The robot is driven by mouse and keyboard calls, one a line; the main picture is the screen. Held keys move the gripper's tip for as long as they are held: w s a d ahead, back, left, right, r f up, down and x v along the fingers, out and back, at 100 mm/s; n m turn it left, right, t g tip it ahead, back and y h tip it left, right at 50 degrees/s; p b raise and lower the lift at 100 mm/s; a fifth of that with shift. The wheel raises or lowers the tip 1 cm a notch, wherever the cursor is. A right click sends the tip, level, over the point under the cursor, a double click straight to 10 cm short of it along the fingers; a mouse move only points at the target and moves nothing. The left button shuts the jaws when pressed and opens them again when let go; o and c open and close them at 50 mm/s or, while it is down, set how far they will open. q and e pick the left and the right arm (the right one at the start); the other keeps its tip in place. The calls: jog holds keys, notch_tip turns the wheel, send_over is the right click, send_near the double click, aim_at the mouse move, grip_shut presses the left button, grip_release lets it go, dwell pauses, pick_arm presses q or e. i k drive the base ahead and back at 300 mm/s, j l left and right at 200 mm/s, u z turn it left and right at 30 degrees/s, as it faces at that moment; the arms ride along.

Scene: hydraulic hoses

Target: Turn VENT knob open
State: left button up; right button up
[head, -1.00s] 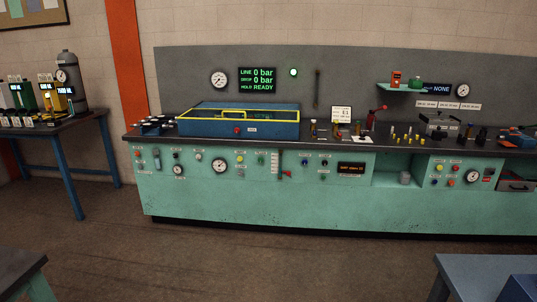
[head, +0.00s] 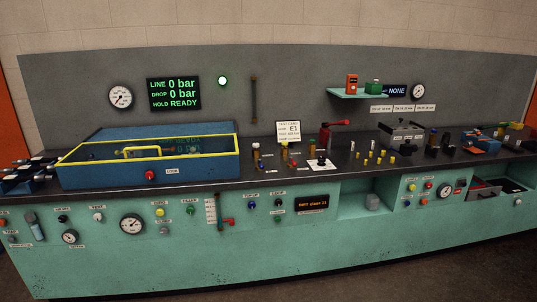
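The knobs sit on the green front panel (head: 110,262) of the long bench. Their labels are too small to read with certainty, so I cannot tell which one is the VENT knob. A dark knob (head: 63,218) and a pale knob (head: 98,217) are at the left, above and beside a small gauge (head: 70,237). Yellow (head: 160,212) and green (head: 190,210) knobs lie right of a larger white gauge (head: 132,224). A blue knob (head: 251,205) and a dark knob (head: 279,203) are farther right. Neither of my grippers shows in the head view.
A blue box with yellow edging (head: 80,176) stands on the dark benchtop. A red-handled lever (head: 229,222) sticks out from the panel.

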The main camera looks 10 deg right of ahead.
aim_at(98, 216)
jog(key=i+l+z, duration=0.1)
jog(key=i+z, duration=0.25)
jog(key=i+j+z, duration=0.1)
jog(key=i+z, duration=0.3)
jog(key=i, duration=0.2)
jog(key=i+j+z, duration=0.2)
jog(key=i+z, duration=0.15)
jog(key=i+j+z, duration=0.35)
jog(key=i, duration=0.15)
jog(key=u, duration=3.15)
jog(key=i+j+u, duration=0.3)
jog(key=i, duration=0.4)
jog(key=i+j+u, duration=0.1)
jog(key=i+u, duration=0.2)
jog(key=i, duration=0.45)
